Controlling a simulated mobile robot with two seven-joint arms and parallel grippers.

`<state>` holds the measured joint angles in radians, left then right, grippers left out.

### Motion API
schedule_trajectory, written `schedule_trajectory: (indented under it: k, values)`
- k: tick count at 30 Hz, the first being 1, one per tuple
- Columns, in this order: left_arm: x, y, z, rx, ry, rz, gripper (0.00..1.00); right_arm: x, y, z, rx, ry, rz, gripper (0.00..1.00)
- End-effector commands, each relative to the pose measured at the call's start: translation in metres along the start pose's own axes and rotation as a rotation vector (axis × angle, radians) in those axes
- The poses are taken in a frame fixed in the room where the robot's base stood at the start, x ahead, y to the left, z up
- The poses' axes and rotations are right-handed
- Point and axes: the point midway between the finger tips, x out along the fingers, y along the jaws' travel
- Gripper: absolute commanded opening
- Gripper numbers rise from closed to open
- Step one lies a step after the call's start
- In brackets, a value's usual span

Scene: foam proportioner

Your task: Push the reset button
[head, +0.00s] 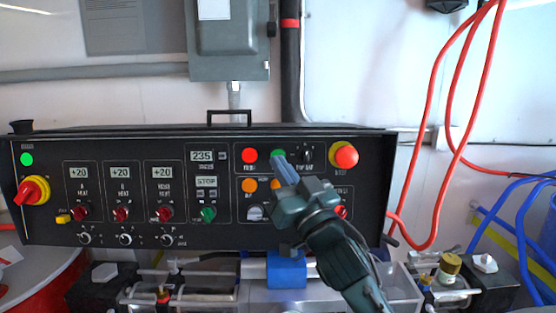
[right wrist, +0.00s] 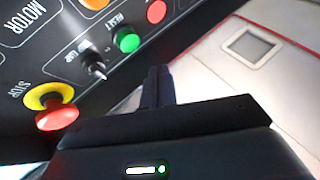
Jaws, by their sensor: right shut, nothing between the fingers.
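The reset button is a round green button on the black control panel. It shows in the head view (head: 278,155) between a red button and a black switch. In the right wrist view the green button (right wrist: 127,41) has the word RESET beside it. My right gripper (head: 281,165) is shut and empty, its fingertips just below the button in the head view and partly over its lower edge. In the right wrist view the closed fingers (right wrist: 158,85) appear apart from the button. I cannot tell the exact gap. My left gripper is not in view.
A red button (head: 250,155) sits left of the green one, and a black switch (head: 307,154) sits right of it. A red stop button on a yellow base (head: 345,155) is further right. Orange buttons (head: 249,185) lie below. Red hoses (head: 440,110) hang at the right.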

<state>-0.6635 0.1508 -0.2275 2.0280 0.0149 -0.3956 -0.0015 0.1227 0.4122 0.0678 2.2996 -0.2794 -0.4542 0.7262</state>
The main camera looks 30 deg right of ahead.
Motion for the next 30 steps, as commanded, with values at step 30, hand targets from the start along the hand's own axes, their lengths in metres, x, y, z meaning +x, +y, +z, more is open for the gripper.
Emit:
schedule_trajectory:
  k: [30]
  values:
    - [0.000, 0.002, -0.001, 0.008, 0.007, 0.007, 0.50, 0.024, 0.018, 0.017, 0.001, 0.000, 0.001, 0.00]
